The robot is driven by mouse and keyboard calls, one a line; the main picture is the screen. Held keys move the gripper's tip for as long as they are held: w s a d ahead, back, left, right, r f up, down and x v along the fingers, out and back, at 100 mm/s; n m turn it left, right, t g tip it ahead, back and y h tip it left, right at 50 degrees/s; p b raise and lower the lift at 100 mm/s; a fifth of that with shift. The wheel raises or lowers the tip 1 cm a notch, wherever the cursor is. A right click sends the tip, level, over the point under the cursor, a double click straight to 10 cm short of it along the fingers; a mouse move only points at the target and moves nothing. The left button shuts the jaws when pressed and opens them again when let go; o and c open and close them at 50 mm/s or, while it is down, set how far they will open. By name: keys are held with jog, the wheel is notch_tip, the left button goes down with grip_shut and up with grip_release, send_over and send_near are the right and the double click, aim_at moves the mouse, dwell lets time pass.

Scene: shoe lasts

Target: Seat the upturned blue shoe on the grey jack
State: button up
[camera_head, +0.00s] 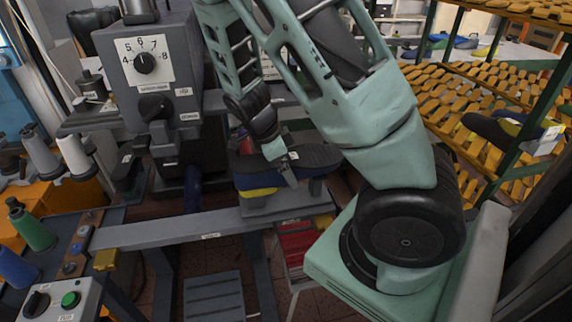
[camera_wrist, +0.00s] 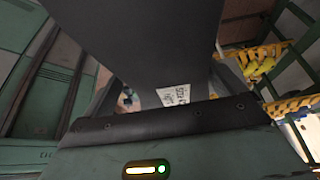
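The upturned blue shoe (camera_head: 248,181) shows in the head view with its dark sole on top, blue side and yellow lower part. It is at the grey jack (camera_head: 262,206), whose block stands on a grey beam. Whether the shoe rests on the jack or sits just above it, I cannot tell. My gripper (camera_head: 287,174) reaches down to the shoe from above; one finger lies across its near side. The other finger is hidden, so its grip is unclear. In the wrist view a large dark surface fills the top, with a white label below it.
A grey machine with a dial (camera_head: 145,62) stands behind left. A control box with a green button (camera_head: 70,300) and thread spools (camera_head: 74,155) are at the left. Racks of yellow lasts (camera_head: 480,110) fill the right. A red crate (camera_head: 297,245) sits below the beam.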

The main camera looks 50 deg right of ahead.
dwell(0.3)
jog(key=v, duration=1.7)
jog(key=shift+r+b, duration=0.15)
jog(key=shift+b, duration=0.3)
jog(key=shift+a, duration=0.15)
jog(key=s+a+f+n+t+y+b, duration=0.1)
jog(key=s+a+f+n, duration=0.15)
jog(key=a+n, duration=0.45)
jog(key=s+a+f+n+y+b, duration=0.1)
jog(key=s+a+f+n+b, duration=0.1)
jog(key=a+f+n, duration=0.35)
jog(key=s+a+f+n+t+y+b, duration=0.1)
jog(key=s+a+f+n+y+b, duration=0.1)
jog(key=s+a+n, duration=1.1)
jog(key=n, duration=0.7)
jog(key=shift+a+n+t, duration=0.25)
jog(key=shift+n+t, duration=0.1)
jog(key=shift+t, duration=0.05)
